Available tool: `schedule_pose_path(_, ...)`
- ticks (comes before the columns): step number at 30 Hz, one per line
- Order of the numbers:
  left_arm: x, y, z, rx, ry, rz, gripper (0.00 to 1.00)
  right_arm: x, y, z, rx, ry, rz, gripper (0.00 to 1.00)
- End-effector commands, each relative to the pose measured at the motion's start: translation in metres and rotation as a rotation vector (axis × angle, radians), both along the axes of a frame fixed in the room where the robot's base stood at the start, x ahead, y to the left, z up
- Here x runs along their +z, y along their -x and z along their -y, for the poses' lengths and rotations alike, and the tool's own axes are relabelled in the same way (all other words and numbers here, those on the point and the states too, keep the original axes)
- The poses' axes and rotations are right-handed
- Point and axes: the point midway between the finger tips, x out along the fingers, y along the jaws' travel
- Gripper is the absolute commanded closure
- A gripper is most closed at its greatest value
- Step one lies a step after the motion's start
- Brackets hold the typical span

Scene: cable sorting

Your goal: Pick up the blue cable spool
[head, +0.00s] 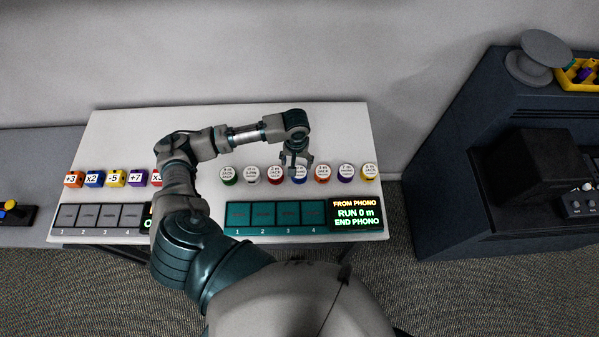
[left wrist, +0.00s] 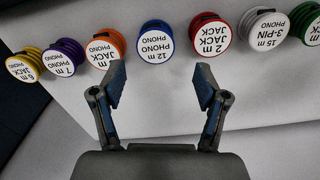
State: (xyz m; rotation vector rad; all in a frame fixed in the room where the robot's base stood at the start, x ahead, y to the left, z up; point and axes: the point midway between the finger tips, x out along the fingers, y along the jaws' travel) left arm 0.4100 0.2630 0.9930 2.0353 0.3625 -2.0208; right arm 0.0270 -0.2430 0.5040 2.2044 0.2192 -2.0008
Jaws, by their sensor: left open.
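The blue cable spool (head: 299,175) stands on the white table in the row of spools, partly hidden behind my left gripper in the head view. In the left wrist view the blue spool (left wrist: 155,41) shows a white label reading 12 m PHONO. My left gripper (head: 294,162) is open and reaches down at the blue spool. In the left wrist view its open fingers (left wrist: 160,85) are empty, with the blue spool beyond the tips and between their lines. I cannot tell how high the fingers are above the table. My right gripper is not in view.
An orange spool (left wrist: 105,48) and a red spool (left wrist: 211,36) flank the blue one closely. Several other spools line up on the white table (head: 340,120). A teal slot tray (head: 262,232) with a lit display (head: 356,214) lies in front; numbered cubes (head: 115,178) stand left.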

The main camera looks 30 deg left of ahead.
Motion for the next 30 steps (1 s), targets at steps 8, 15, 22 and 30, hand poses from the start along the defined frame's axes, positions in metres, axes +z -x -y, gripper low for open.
schedule_pose_path(8,-0.052,-0.002,0.001,0.001,0.0,-0.002,0.26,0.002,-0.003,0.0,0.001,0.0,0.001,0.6)
schedule_pose_path(15,-0.072,-0.003,0.002,0.0,-0.001,0.0,0.26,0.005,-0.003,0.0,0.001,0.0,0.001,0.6)
schedule_pose_path(22,-0.106,-0.006,0.003,0.0,0.0,-0.001,0.26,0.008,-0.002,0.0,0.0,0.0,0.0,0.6)
schedule_pose_path(30,-0.111,-0.006,0.003,-0.001,0.0,0.001,0.26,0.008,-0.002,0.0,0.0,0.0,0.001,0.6)
